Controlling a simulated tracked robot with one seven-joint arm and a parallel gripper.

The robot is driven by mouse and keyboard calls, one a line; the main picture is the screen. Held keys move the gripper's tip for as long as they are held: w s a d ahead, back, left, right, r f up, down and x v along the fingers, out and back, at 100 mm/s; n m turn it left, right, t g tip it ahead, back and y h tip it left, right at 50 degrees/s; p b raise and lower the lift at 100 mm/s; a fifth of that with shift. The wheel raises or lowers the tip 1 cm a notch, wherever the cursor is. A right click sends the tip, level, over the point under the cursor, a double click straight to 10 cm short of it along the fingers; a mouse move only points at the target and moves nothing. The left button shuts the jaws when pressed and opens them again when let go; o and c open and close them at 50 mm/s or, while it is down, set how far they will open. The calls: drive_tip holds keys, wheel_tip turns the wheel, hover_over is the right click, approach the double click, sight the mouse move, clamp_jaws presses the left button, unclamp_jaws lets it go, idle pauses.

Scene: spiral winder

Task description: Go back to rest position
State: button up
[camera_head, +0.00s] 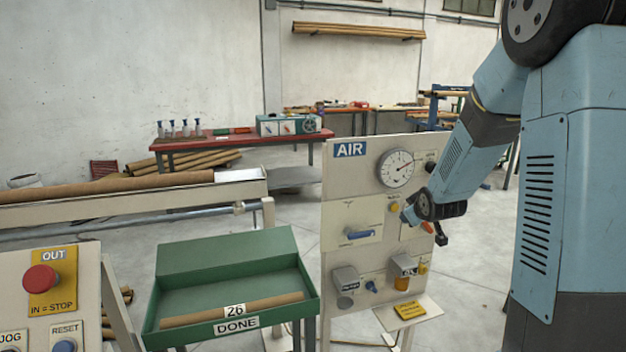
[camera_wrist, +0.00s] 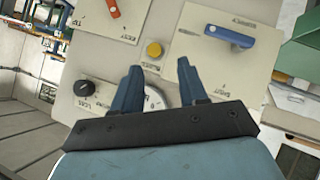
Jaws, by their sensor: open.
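My gripper (camera_head: 407,214) is at the front of the AIR panel (camera_head: 336,197), at the right of the head view, and its jaws are empty. In the wrist view my gripper (camera_wrist: 159,72) is open, with two blue fingers apart and pointing at the panel face. A yellow button (camera_wrist: 153,50) shows just beyond and between the fingertips; it also shows in the head view (camera_head: 394,207) close to the gripper. I cannot tell whether a finger touches the panel.
The panel carries a gauge (camera_head: 397,168), a blue handle (camera_head: 360,234), an orange handle (camera_wrist: 112,8) and a black knob (camera_wrist: 87,88). A green DONE tray (camera_head: 225,255) holds a brown tube (camera_head: 232,310). A control box with a red stop button (camera_head: 41,279) stands left. Open floor lies right of the panel.

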drive_tip(key=s+a+r+m+g, duration=0.1)
drive_tip(key=s+r, duration=0.3)
drive_tip(key=s, duration=0.8)
drive_tip(key=s+a+r+m+g, duration=0.2)
drive_tip(key=s+r, duration=0.3)
drive_tip(key=s, duration=0.7)
drive_tip(key=s+a+r+m+g, duration=0.2)
drive_tip(key=s+r, duration=0.3)
drive_tip(key=s, duration=0.8)
drive_tip(key=shift+r+m+g, duration=0.2)
drive_tip(key=shift+m+g, duration=0.1)
drive_tip(key=shift+m, duration=0.4)
